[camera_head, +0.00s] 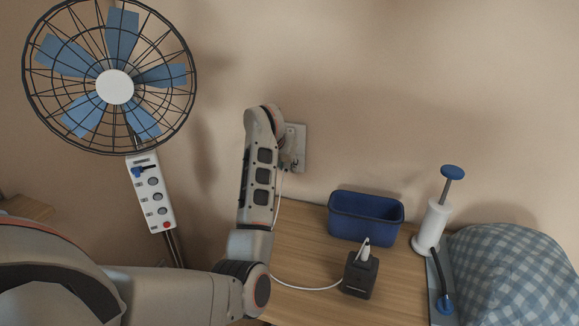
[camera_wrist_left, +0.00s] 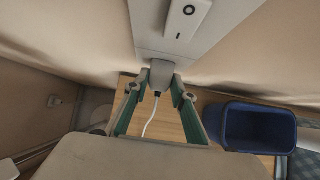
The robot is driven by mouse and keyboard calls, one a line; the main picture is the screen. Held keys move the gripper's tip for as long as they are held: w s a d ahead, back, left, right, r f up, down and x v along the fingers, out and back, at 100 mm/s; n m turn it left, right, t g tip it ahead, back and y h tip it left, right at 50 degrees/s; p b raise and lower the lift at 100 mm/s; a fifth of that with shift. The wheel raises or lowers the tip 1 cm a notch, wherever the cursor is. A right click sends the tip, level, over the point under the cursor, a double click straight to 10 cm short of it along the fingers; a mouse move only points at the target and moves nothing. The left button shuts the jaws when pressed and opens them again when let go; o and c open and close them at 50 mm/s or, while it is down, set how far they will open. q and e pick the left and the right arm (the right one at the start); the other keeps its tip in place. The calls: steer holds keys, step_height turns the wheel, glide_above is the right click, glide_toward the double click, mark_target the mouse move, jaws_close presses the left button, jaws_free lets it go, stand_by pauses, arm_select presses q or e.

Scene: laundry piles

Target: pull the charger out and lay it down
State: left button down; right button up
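The charger (camera_wrist_left: 162,74) is a small grey block seated in the wall outlet (camera_head: 297,146), with a white cable hanging from it. In the left wrist view the pale outlet plate (camera_wrist_left: 196,28) fills the top. My left gripper (camera_head: 287,163) is at the outlet in the head view, partly hidden by its own arm. In the left wrist view its two green-padded fingers (camera_wrist_left: 161,87) lie on both sides of the charger, with no clear gap at the tips. The charger itself is mostly hidden in the head view. My right gripper is not in view.
Below is a wooden tabletop (camera_head: 308,246) with a blue bin (camera_head: 364,216), a dark block with a white plug (camera_head: 360,275), a white pump-like stand (camera_head: 432,226) and a checked cushion (camera_head: 520,268). A fan (camera_head: 115,87) and power strip (camera_head: 151,194) are left. Bare tabletop lies left of the bin.

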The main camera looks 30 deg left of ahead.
arm_select(q)
steer(key=s+p, duration=0.1)
steer(key=s+d+p, duration=0.1)
steer(key=s, duration=0.1)
steer(key=s+p, duration=0.1)
steer(key=s, duration=0.1)
steer(key=shift+d+f, duration=0.25)
stand_by(0.9)
steer(key=shift+s+f, duration=0.1)
steer(key=s+a+f+n+g+y+b, duration=0.1)
steer(key=s+f+n+y, duration=0.1)
steer(key=s+f+n, duration=0.2)
steer(key=s, duration=0.3)
steer(key=shift+s+y+b, duration=0.3)
steer(key=shift+s+b, duration=0.1)
steer(key=shift+a+f, duration=0.1)
steer(key=shift+f, duration=0.05)
